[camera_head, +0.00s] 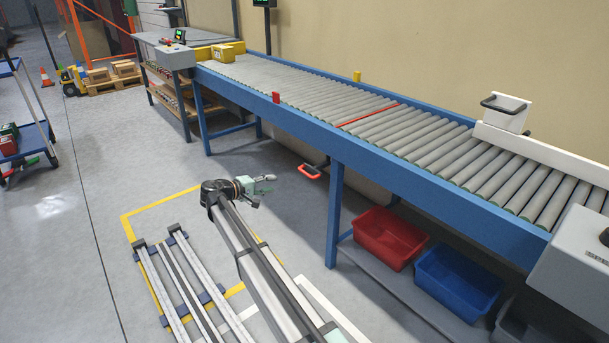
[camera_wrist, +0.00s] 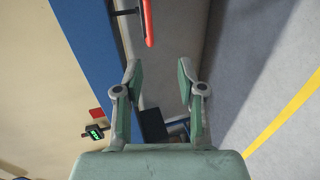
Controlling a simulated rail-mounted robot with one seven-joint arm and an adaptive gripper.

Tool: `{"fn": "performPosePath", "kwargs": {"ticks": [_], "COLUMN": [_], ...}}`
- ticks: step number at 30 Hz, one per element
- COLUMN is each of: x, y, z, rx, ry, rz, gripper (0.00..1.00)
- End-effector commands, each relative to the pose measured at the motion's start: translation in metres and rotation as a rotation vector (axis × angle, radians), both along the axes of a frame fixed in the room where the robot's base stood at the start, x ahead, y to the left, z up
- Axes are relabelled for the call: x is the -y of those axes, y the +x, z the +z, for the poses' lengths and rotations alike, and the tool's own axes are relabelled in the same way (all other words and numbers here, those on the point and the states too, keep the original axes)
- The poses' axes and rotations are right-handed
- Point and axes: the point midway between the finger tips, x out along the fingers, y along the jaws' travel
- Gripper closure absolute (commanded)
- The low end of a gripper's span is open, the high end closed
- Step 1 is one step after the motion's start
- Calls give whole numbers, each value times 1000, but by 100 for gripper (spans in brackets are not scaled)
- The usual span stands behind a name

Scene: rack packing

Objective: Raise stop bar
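A thin red bar (camera_head: 370,115) lies across the conveyor's rollers, low at roller level. A red-orange handle (camera_head: 310,172) on a dark bracket hangs below the conveyor's front edge. Which of these is the stop bar is not labelled. My gripper (camera_head: 268,179) is low, in front of the conveyor, to the left of the handle and apart from it. In the wrist view my gripper (camera_wrist: 160,82) has its two green-padded fingers spread with nothing between them. The handle (camera_wrist: 148,22) shows there beyond the fingertips, near the top edge.
The blue-framed roller conveyor (camera_head: 280,105) runs along the wall. Red (camera_head: 384,238) and blue (camera_head: 458,283) bins sit on the shelf below. Floor around my gripper is clear.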

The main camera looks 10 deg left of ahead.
Motion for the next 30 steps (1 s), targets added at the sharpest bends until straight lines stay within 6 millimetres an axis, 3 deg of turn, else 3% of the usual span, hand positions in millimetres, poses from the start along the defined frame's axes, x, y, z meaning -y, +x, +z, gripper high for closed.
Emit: {"fn": "performPosePath", "kwargs": {"ticks": [4, 11, 30], "x": [6, 23, 105], "y": [2, 19, 104], "z": [10, 4, -23], "rx": [34, 35, 33], "ry": [-45, -46, -45], "rz": [-9, -17, -15], "gripper": [61, 61, 61]}}
